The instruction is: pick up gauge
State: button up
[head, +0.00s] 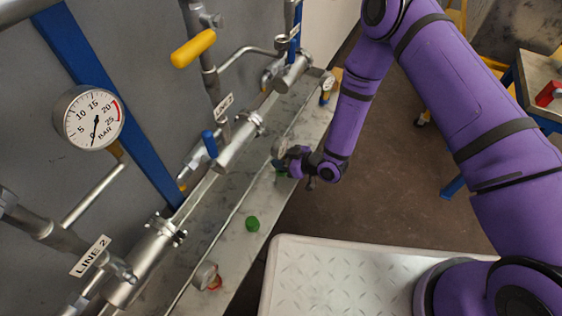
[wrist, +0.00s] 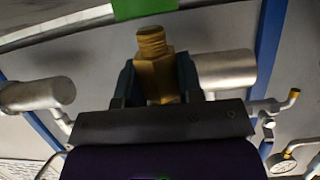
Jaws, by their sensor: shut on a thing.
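A small round gauge (head: 279,147) is at my gripper (head: 287,160), at the shelf by the wall, in the head view. In the wrist view my gripper (wrist: 156,78) is shut on the gauge's brass hex fitting (wrist: 153,72), one finger on each side. The fitting's threaded end points to the top of the picture, and the gauge's dial is hidden there. A second small gauge (head: 205,275) rests on the near part of the shelf, and a third (head: 327,84) is at its far end.
A large gauge (head: 90,117) is mounted on the wall piping. A green cap (head: 252,224) lies on the shelf (head: 237,252); another green piece (wrist: 145,8) shows near my gripper. A yellow handle (head: 193,48) sticks out above.

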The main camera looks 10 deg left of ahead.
jog(key=shift+r, duration=0.8)
jog(key=s+d+r, duration=0.1)
jog(key=s+d, duration=0.2)
jog(key=d, duration=0.4)
jog(key=s+d, duration=0.3)
jog(key=d, duration=0.4)
jog(key=w+d+r+m+t+h, duration=0.95)
jog(key=w+d+r+m, duration=0.35)
jog(key=w+d, duration=0.45)
jog(key=w+a+r+n+g+y, duration=0.25)
jog(key=a+r+n+y, duration=0.3)
jog(key=a+r, duration=1.15)
jog(key=s+a+r+n+g+y, duration=0.1)
jog(key=s+a+r+n+g, duration=0.1)
jog(key=a+r, duration=0.5)
jog(key=s+a+r+n+g+y, duration=0.2)
jog(key=s+a+r+n, duration=0.1)
jog(key=a+r, duration=0.4)
jog(key=shift+s+a+r+y, duration=0.2)
jog(key=shift+s+a+y, duration=0.1)
jog(key=shift+s+a, duration=0.4)
